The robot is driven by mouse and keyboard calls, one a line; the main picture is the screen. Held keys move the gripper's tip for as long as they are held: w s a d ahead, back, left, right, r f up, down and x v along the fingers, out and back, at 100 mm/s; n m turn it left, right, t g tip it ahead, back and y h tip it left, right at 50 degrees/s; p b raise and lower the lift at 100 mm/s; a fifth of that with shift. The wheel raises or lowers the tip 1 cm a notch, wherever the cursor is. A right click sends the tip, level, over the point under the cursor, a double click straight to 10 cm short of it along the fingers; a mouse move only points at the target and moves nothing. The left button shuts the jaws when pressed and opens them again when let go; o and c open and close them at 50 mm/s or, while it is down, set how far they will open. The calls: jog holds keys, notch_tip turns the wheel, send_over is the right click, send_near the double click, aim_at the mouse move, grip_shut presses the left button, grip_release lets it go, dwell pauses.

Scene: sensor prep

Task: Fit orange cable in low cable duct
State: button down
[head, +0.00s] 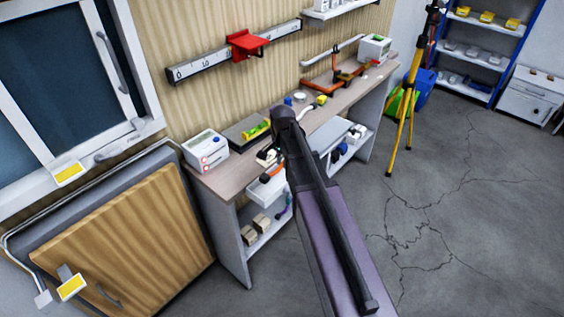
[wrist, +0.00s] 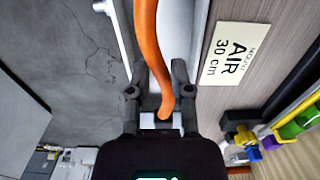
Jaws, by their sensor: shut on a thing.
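In the wrist view, the orange cable (wrist: 147,45) runs from the top edge down between the two dark fingers of my gripper (wrist: 159,78), and its rounded lower end shows near the palm. The gripper is shut on the cable. A pale channel-like strip (wrist: 180,30) lies beyond the fingers, right of the cable; I cannot tell for sure whether it is the low cable duct. The cable looks apart from it, but the depth is unclear. In the head view, my arm hides the gripper and the cable.
A plate reading "AIR 30 cm" (wrist: 228,54) lies on the wooden bench surface. Coloured items (wrist: 270,135) are at lower right. In the head view, the workbench (head: 222,177) holds a white device (head: 206,150) and small parts. Cracked floor (head: 460,220) lies open at right.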

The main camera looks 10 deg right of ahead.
aim_at(282, 178)
jog(key=shift+f+b, duration=2.3)
jog(key=shift+f, duration=0.3)
jog(key=shift+w+f+b, duration=0.1)
jog(key=shift+f+b, duration=0.5)
dwell(0.6)
jog(key=shift+c, duration=2.3)
grip_release()
jog(key=o, duration=0.3)
jog(key=shift+o, duration=0.2)
jog(key=shift+r, duration=0.15)
